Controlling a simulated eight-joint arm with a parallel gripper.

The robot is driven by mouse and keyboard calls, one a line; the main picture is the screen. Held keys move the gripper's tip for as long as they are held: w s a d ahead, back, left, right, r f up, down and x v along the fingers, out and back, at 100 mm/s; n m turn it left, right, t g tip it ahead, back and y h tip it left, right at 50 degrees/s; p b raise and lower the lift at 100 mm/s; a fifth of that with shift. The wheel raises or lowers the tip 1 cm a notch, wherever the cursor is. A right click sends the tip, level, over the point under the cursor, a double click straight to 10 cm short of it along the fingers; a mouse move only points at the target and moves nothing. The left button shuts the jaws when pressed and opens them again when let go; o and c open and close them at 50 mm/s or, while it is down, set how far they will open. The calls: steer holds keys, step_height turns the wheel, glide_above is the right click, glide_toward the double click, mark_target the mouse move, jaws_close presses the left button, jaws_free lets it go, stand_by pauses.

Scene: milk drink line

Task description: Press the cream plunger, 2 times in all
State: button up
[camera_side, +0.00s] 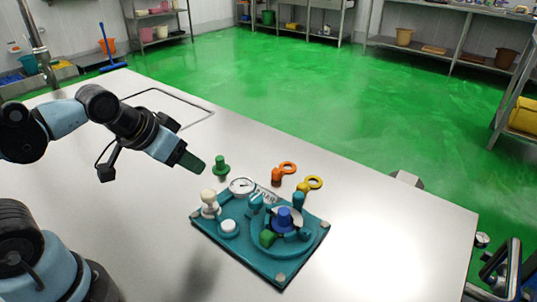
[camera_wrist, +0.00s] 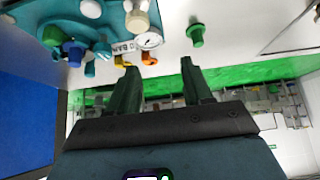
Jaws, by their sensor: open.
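The cream plunger (camera_side: 208,198) stands upright at the left corner of the teal panel (camera_side: 262,270), its rounded knob raised on a pale base. It also shows in the wrist view (camera_wrist: 138,21) at the top, beside the round gauge. My gripper (camera_side: 192,163) is above the table, up and to the left of the plunger in the side view, and apart from it. In the wrist view my gripper (camera_wrist: 159,68) has its two green fingers spread with nothing between them.
Near the plunger are a white button (camera_side: 228,227), a gauge (camera_side: 242,187) and a blue knob (camera_side: 284,217). A green knob (camera_side: 221,166) stands behind the panel, with orange (camera_side: 287,168) and yellow (camera_side: 314,182) ring-ended pieces. The table's right side is clear.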

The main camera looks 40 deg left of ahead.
jaws_close()
stand_by(1.4)
